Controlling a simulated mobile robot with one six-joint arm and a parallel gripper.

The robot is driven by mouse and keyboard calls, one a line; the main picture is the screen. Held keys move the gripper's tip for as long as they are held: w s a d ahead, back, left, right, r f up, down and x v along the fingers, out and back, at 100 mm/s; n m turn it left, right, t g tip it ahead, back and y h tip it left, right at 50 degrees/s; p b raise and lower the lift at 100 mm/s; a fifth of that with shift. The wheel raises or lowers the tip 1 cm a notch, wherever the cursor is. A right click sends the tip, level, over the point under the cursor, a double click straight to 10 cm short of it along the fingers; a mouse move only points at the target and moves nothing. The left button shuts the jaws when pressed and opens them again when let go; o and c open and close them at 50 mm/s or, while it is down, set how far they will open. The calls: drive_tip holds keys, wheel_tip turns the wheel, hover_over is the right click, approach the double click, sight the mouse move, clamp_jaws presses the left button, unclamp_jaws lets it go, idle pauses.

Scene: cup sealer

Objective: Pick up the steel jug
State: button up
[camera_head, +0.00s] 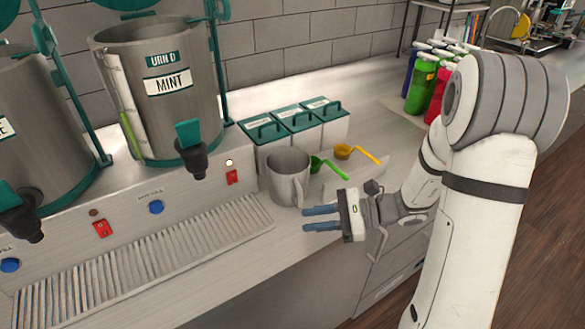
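The steel jug (287,174) stands upright on the counter, right of the drip grate and in front of the white containers. Its handle is on its right side, toward my gripper. My gripper (304,218) comes in from the right, with its two blue fingers pointing left. The fingers are apart with nothing visible between them. They appear just in front of the jug's lower right side; I cannot tell whether they touch it.
Urns (165,85) with taps stand behind the drip grate (150,262). Lidded containers (322,124) stand behind the jug. A green scoop (316,164) and a yellow scoop (343,151) lie to its right. Several coloured bottles (421,85) stand farther back.

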sight(291, 184)
drive_tip(key=w+m+t, duration=0.1)
drive_tip(key=w+d+m+t+y, duration=0.1)
drive_tip(key=w+m+t, duration=0.1)
drive_tip(key=w+d+m+t+p, duration=0.1)
drive_tip(key=w, duration=0.1)
drive_tip(key=shift+w+d+f+m+t+y, duration=0.1)
drive_tip(key=shift+w+f+m+t+y, duration=0.1)
drive_tip(key=shift+f+m+t+y, duration=0.15)
drive_tip(key=shift+w+a, duration=0.15)
drive_tip(key=shift+a, duration=0.1)
drive_tip(key=p+x, duration=0.1)
drive_tip(key=x, duration=0.2)
drive_tip(key=p+x, duration=0.1)
drive_tip(key=x, duration=0.2)
drive_tip(key=shift+a+p, duration=0.3)
drive_tip(key=shift+p, duration=0.05)
drive_tip(key=shift+a, duration=0.3)
clamp_jaws()
